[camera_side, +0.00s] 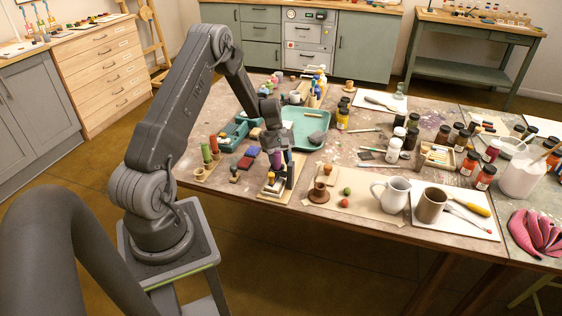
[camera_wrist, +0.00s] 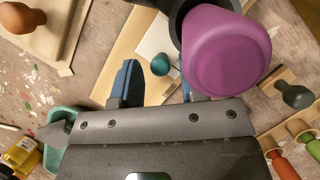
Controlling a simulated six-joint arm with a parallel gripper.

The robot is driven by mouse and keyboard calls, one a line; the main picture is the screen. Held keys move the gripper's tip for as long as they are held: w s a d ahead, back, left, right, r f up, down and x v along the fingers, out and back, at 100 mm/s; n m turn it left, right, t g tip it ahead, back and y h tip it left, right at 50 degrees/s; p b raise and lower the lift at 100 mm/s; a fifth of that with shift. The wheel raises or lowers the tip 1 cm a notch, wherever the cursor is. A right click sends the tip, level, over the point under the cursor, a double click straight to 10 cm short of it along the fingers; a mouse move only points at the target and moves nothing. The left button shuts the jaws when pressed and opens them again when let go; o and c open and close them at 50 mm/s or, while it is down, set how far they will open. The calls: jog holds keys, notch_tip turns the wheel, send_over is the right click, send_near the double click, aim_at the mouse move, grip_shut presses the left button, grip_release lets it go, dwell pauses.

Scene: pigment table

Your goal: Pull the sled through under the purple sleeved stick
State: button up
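The purple sleeved stick (camera_wrist: 226,55) looms large at the upper right of the wrist view, close to the camera, and partly covers my right finger. In the side view the purple sleeve (camera_side: 275,158) shows just below my wrist. The sled looks like a white plate (camera_wrist: 158,40) with a round teal knob (camera_wrist: 160,64), on a beige board (camera_wrist: 118,68). My gripper (camera_wrist: 157,90) has its two blue fingers apart, with the knob seen between them; I cannot tell whether they touch anything. In the side view my gripper (camera_side: 280,150) is partly hidden among these parts.
A teal tray (camera_side: 305,128) lies behind the board. Green and red sleeved pegs (camera_side: 208,152) and coloured blocks (camera_side: 246,160) stand to the left.

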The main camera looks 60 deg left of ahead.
jog(key=shift+o, duration=0.4)
jog(key=shift+a+r, duration=0.2)
jog(key=shift+r, duration=0.2)
jog(key=v, duration=1.3)
